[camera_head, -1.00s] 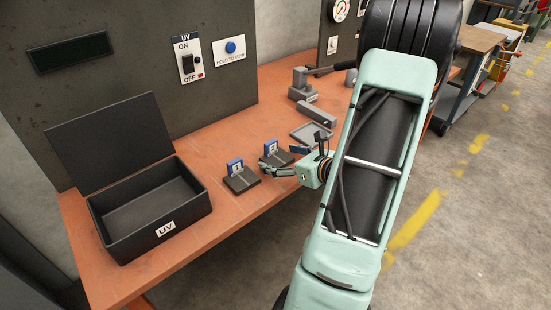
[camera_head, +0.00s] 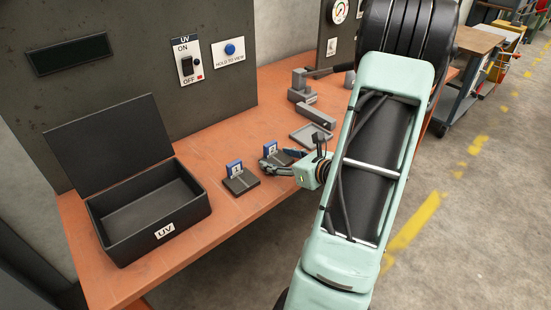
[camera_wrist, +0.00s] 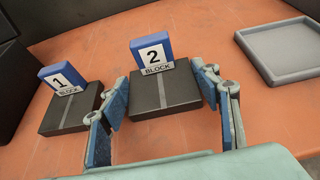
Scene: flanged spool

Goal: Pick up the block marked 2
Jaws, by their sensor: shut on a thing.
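The block marked 2 (camera_wrist: 152,52) has a blue upright plate with a white "2 BLOCK" label on a flat black base with a grey stripe. It also shows in the head view (camera_head: 270,149), partly covered by my gripper. My gripper (camera_wrist: 160,80) is shut on its black base, with one blue-padded finger on each side. In the head view my gripper (camera_head: 277,164) comes in from the right, low at the bench top. I see no clear gap under the block.
A similar block marked 1 (camera_wrist: 62,79) stands close on the left, near my left finger. A shallow grey tray (camera_wrist: 286,52) lies to the right. An open black UV box (camera_head: 140,222) stands at the bench's left. The front bench surface (camera_wrist: 255,108) is clear.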

